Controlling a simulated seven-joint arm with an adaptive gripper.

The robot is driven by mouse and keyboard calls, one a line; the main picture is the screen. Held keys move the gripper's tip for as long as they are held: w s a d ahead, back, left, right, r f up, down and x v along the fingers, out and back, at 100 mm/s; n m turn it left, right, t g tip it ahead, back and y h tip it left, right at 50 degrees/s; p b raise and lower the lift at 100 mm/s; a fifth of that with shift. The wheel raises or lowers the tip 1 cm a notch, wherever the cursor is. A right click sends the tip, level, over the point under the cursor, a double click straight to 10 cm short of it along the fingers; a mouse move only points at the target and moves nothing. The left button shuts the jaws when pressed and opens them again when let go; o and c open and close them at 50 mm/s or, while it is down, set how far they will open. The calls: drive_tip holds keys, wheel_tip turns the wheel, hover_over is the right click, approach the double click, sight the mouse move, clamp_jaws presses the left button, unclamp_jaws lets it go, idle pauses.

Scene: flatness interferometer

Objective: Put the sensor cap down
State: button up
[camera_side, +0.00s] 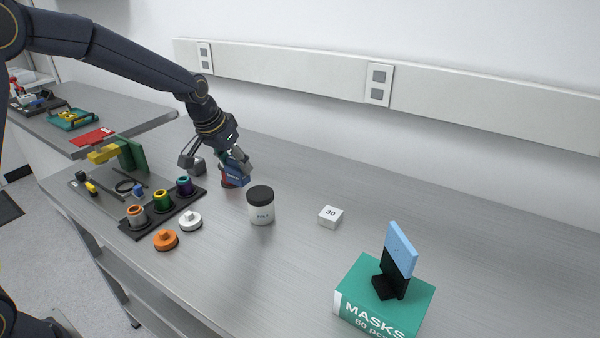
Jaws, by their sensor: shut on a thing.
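I cannot tell whether this piece touches the bench. An orange knobbed cap (165,240) and a white knobbed cap (190,221) lie on the bench in front of a black tray.
The black tray (133,233) holds orange, green and purple ringed cups and small tools. The jar (260,207) stands close to my gripper. A white block marked 30 (330,216) and a green masks box (358,293) with a blue-faced device (401,249) stand right. Bench between is clear.

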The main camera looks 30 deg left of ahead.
drive_tip(key=s+d+f, duration=0.2)
drive_tip(key=s, duration=0.5)
drive_tip(key=s+d+f, duration=0.2)
drive_tip(key=s, duration=0.5)
drive_tip(key=f, duration=0.7)
drive_tip(key=shift+w+d+f, duration=0.15)
drive_tip(key=shift+w, duration=0.15)
drive_tip(key=o, duration=0.9)
drive_tip(key=shift+f, duration=0.1)
